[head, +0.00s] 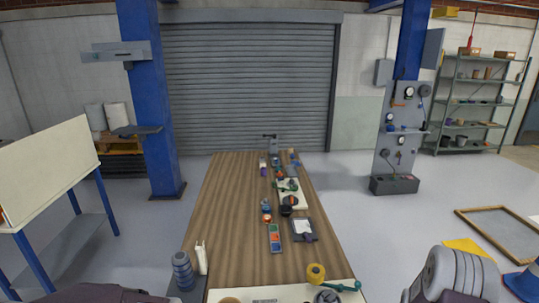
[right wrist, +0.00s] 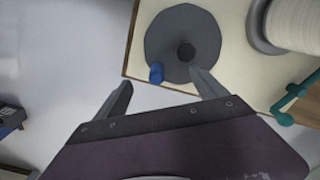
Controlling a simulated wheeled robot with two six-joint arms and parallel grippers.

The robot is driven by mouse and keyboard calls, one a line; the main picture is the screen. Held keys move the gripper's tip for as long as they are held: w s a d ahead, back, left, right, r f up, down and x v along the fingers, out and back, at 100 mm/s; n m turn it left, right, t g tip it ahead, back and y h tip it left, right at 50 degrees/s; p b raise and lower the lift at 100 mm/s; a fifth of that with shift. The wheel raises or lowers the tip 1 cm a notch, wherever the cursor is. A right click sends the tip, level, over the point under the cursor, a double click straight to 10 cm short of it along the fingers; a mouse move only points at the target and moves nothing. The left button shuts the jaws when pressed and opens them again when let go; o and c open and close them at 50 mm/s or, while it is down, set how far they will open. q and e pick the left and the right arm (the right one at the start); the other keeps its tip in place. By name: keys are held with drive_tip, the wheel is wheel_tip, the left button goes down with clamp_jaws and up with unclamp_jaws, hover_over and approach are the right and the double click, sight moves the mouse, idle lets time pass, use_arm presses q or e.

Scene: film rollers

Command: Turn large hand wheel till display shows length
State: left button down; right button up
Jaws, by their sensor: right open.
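In the right wrist view a large grey hand wheel (right wrist: 170,25) with a dark hub (right wrist: 185,52) lies at the corner of a cream board (right wrist: 136,62). A blue knob (right wrist: 156,73) stands near the wheel's rim. My right gripper (right wrist: 162,84) is open and empty; its fingertips point at the wheel, with the knob between them in the picture. The right fingertip overlaps the wheel's edge; I cannot tell whether it touches. In the head view a dark round part (head: 327,296) shows at the bottom edge. I see no readable display.
A pale roll (right wrist: 298,22) and a green handle (right wrist: 284,118) are right of the wheel. The long wooden table (head: 225,220) carries several small items. A blue-grey stacked object (head: 183,270) stands at its front left.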

wheel_tip(320, 180, up, 5)
drive_tip(key=p, duration=0.3)
drive_tip(key=shift+r+p, duration=0.1)
drive_tip(key=shift+p, duration=0.25)
drive_tip(key=shift+a, duration=0.1)
drive_tip(key=w+a+r+n+t+b, duration=0.2)
drive_tip(key=w+a+r+n+b, duration=0.1)
drive_tip(key=w+a+r, duration=0.35)
drive_tip(key=s+a+r+n+b, duration=0.25)
drive_tip(key=s+a+r, duration=0.2)
drive_tip(key=a, duration=0.35)
drive_tip(key=s+a+f+n, duration=0.1)
drive_tip(key=s+n, duration=0.4)
drive_tip(key=s, duration=0.5)
drive_tip(key=shift+s+a+f+g+p, duration=0.25)
drive_tip(key=shift+a+g+p, duration=0.15)
drive_tip(key=shift+a, duration=0.45)
